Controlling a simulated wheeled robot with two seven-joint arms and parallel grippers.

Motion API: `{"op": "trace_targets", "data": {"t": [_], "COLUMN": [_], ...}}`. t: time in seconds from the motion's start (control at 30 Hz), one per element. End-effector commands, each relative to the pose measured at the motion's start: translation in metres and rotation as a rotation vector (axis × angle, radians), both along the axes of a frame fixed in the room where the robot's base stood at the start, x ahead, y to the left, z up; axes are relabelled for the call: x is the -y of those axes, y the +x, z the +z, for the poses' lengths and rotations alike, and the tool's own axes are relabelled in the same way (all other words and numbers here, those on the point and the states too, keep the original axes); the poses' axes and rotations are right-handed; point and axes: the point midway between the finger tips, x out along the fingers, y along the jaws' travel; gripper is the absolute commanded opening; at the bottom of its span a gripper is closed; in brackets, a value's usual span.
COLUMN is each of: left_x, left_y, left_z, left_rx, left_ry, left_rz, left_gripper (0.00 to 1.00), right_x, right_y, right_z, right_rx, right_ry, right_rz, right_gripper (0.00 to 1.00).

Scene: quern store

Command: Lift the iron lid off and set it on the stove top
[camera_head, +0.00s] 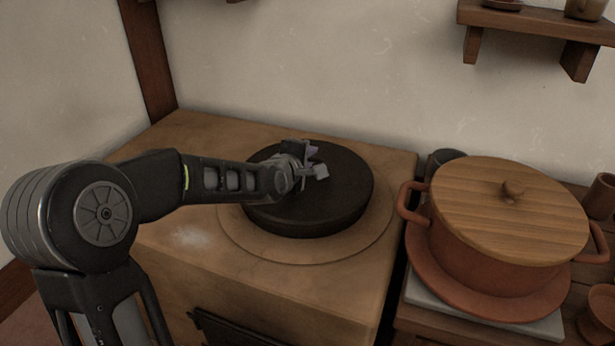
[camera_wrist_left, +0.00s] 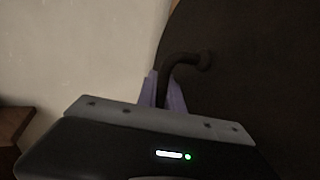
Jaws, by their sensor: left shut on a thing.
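The iron lid (camera_head: 345,190) is a thick, dark, round disc on the stove top (camera_head: 180,215). It lies over a paler round ring (camera_head: 270,250) in the stove's surface. My left gripper (camera_head: 312,160) is above the middle of the lid, reaching in from the left. In the left wrist view, its pale purple fingers (camera_wrist_left: 163,92) are shut on the lid's dark bent handle (camera_wrist_left: 180,60), and the lid's dark face (camera_wrist_left: 260,80) fills the right side. I cannot tell whether the lid rests on the stove or is slightly raised. My right gripper is not in view.
A clay pot (camera_head: 470,235) with a wooden lid (camera_head: 510,205) stands close to the stove's right side. Small clay vessels (camera_head: 600,197) stand beyond it. A wall shelf (camera_head: 540,22) hangs at the upper right. The stove's left part is bare except for a pale dusty patch (camera_head: 188,236).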

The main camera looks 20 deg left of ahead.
Motion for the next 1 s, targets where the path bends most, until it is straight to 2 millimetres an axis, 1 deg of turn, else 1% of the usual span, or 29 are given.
{"op": "trace_targets", "data": {"t": [0.03, 0.77, 0.8, 1.0], "left_x": [-0.0005, -0.0007, -0.0010, -0.0008], "left_y": [0.0010, 0.0013, 0.0029, 0.0024], "left_z": [0.0040, 0.0055, 0.0119, 0.0100], "left_rx": [0.009, 0.012, 0.025, 0.020], "left_ry": [0.004, 0.005, 0.007, 0.006], "left_rz": [0.000, 0.000, 0.001, 0.000], "left_gripper": [0.00, 0.00, 0.00, 0.00], "right_x": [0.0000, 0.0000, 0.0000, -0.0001], "right_y": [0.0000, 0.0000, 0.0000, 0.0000], "right_z": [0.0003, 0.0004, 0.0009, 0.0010], "right_rx": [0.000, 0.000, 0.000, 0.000], "right_ry": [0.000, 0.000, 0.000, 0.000], "right_rz": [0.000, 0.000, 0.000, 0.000], "right_gripper": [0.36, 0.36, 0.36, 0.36]}}
